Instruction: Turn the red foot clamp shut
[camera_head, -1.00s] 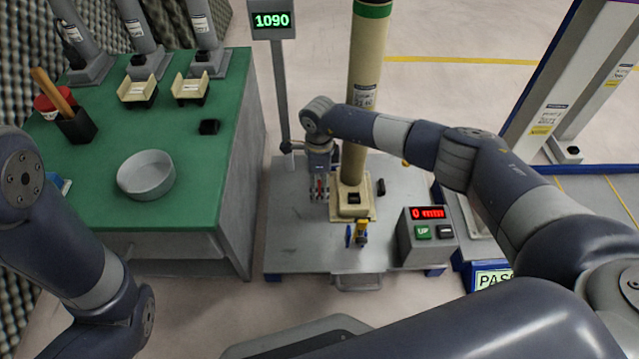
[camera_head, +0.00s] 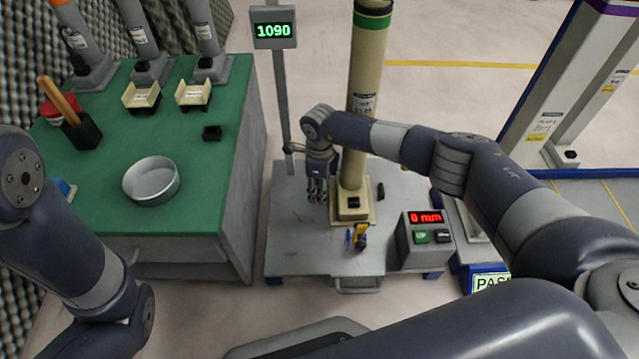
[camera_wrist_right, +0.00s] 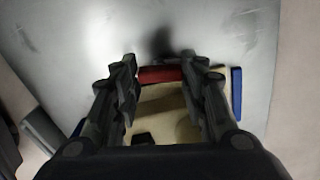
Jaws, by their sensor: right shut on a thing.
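The red foot clamp (camera_wrist_right: 160,75) shows in the right wrist view as a short red bar between the fingertips, beside the cream foot of the column. My right gripper (camera_head: 317,190) points down at the left side of the column foot (camera_head: 352,214); its fingers (camera_wrist_right: 160,82) are shut on the red clamp. In the head view the fingers hide most of the clamp. The tall cream column (camera_head: 365,100) stands upright on the grey plate. My left arm shows at the lower left, but its gripper is out of view.
A blue and yellow part (camera_head: 360,237) sits at the foot's front. A control box (camera_head: 425,240) reading 0 mm stands to the right. A post display (camera_head: 273,30) reads 1090. A green bench (camera_head: 200,190) with a round dish (camera_head: 152,182) is at left.

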